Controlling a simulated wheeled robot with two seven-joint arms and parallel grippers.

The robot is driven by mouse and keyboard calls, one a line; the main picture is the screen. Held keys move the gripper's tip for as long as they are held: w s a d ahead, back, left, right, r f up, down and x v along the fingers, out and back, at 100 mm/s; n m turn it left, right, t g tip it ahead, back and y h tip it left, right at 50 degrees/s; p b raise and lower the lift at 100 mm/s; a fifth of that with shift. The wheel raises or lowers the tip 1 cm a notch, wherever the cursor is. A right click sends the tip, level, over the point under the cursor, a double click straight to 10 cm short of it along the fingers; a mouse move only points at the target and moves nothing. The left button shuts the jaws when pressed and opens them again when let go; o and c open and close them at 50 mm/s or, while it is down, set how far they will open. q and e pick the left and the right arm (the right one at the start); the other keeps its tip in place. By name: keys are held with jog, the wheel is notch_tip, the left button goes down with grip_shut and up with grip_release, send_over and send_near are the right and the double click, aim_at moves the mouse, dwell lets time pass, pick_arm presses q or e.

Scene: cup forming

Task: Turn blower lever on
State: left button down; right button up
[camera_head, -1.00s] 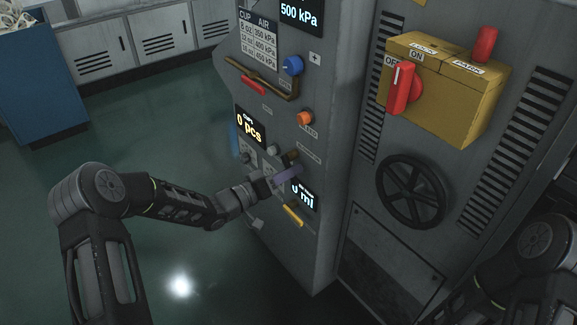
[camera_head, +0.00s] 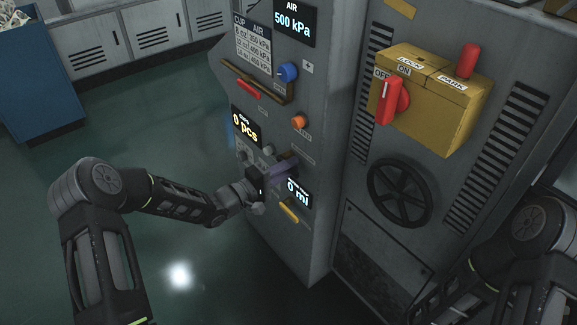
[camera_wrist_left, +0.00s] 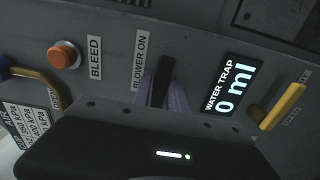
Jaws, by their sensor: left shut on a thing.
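The blower lever (camera_wrist_left: 160,82) is a dark handle beside the "BLOWER ON" label (camera_wrist_left: 140,60) on the grey machine panel. My left gripper (camera_wrist_left: 172,92) has purple fingers at the lever and is shut on it. The lever stands out from the panel between the fingers, and its lower part is hidden by the gripper body in the wrist view. In the head view, the left gripper (camera_head: 282,168) is against the panel, just left of the water trap display (camera_head: 296,191). My right arm enters at the lower right; its gripper is out of view.
An orange bleed button (camera_head: 298,121) and a blue knob (camera_head: 288,72) are above the lever. A yellow handle (camera_head: 289,212) is below it. A yellow box with a red lever (camera_head: 391,103) and a black handwheel (camera_head: 400,194) are to the right. Green floor lies open at left.

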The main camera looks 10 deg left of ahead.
dwell(0.5)
pick_arm(q)
jog(key=c, duration=1.3)
grip_release()
jog(key=v, duration=0.8)
jog(key=shift+p, duration=0.3)
